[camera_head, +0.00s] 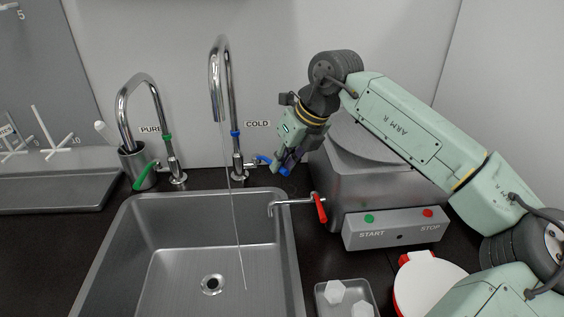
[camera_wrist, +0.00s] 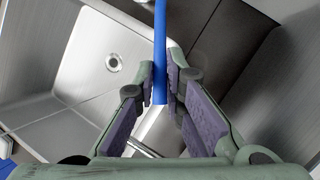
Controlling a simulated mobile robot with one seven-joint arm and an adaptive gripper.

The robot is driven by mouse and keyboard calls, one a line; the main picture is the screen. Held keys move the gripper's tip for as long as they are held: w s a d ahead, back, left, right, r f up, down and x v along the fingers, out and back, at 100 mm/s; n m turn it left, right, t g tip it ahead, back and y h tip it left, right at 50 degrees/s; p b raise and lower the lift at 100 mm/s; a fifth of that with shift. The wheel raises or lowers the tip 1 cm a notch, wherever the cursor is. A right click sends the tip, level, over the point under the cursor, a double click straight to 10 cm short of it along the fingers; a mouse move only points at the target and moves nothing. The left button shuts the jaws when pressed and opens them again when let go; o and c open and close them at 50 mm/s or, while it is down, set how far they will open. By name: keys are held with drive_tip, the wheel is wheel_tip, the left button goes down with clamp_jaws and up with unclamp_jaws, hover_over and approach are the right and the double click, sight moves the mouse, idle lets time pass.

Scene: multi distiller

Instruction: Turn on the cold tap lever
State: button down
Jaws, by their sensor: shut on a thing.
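The cold tap (camera_head: 231,120) is a tall chrome gooseneck with a blue ring, beside the COLD label behind the sink. Its blue lever (camera_head: 263,159) sticks out to the right at the tap's base. My gripper (camera_head: 281,165) is at the lever's right end. In the wrist view, the blue lever (camera_wrist: 160,45) runs between the two finger pads, and my gripper (camera_wrist: 160,88) is shut on it. The fingers hide part of the lever in the head view. A thin pale line, like a fine stream of water, runs from the cold spout down into the sink.
The steel sink (camera_head: 125,240) lies in front. The PURE tap (camera_head: 160,125) with a green lever (camera_head: 145,176) stands left. A distiller (camera_head: 365,190) with a red-handled outlet (camera_head: 320,208) stands right. A small tray (camera_head: 322,300) and a red-and-white lid (camera_head: 430,285) are in front.

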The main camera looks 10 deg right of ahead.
idle(0.4)
drive_tip(key=c, duration=1.7)
unclamp_jaws()
drive_tip(key=shift+o, duration=0.2)
drive_tip(key=shift+r, duration=0.1)
drive_tip(key=v, duration=1.2)
